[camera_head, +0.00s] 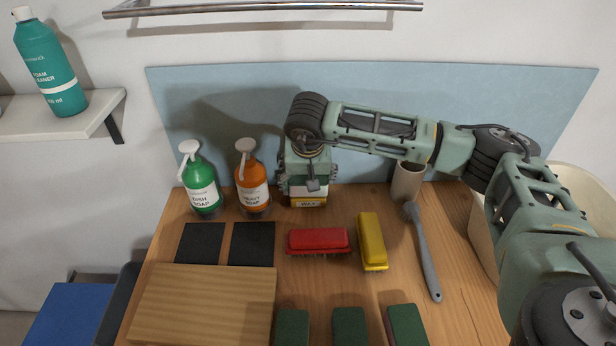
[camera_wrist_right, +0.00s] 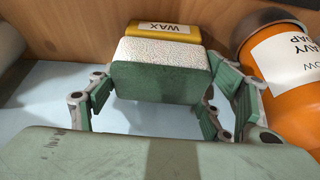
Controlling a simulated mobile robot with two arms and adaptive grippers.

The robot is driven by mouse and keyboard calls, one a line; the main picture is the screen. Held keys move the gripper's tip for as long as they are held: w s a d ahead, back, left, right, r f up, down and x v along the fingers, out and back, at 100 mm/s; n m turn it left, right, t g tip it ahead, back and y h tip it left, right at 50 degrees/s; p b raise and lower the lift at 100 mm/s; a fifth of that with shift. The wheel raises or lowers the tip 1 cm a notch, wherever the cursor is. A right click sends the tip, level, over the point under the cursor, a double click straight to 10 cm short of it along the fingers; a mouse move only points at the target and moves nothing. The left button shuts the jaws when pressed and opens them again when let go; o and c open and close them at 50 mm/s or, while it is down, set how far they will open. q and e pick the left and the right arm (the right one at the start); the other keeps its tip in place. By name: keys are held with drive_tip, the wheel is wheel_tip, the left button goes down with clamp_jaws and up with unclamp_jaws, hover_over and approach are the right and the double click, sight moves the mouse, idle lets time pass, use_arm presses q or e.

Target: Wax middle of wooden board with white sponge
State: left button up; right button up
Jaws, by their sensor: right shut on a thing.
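The wooden board (camera_head: 205,300) lies flat at the table's front left, with nothing on its visible top. My right gripper (camera_head: 308,180) is at the back of the table, shut on the white sponge. In the right wrist view the sponge (camera_wrist_right: 158,54), with a white textured face and a green side, sits between the fingers (camera_wrist_right: 155,95). The yellow wax block (camera_head: 308,203), labelled WAX, is directly below the gripper; it shows beside the sponge in the wrist view (camera_wrist_right: 160,30). Whether sponge and wax touch is unclear. My left gripper is not in view.
An orange soap bottle (camera_head: 252,183) stands close left of the gripper, beside a green bottle (camera_head: 202,183). Red (camera_head: 318,240) and yellow (camera_head: 372,240) brushes, a grey brush (camera_head: 424,250), black pads (camera_head: 252,243) and green-topped sponges (camera_head: 350,326) lie nearer. A cup (camera_head: 408,182) stands right.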

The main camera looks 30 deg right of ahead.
drive_tip(key=shift+f+b, duration=0.45)
idle(1.6)
drive_tip(key=shift+r+p, duration=0.55)
drive_tip(key=shift+r, duration=0.35)
drive_tip(key=shift+r+p, duration=1.3)
drive_tip(key=shift+r, duration=1.35)
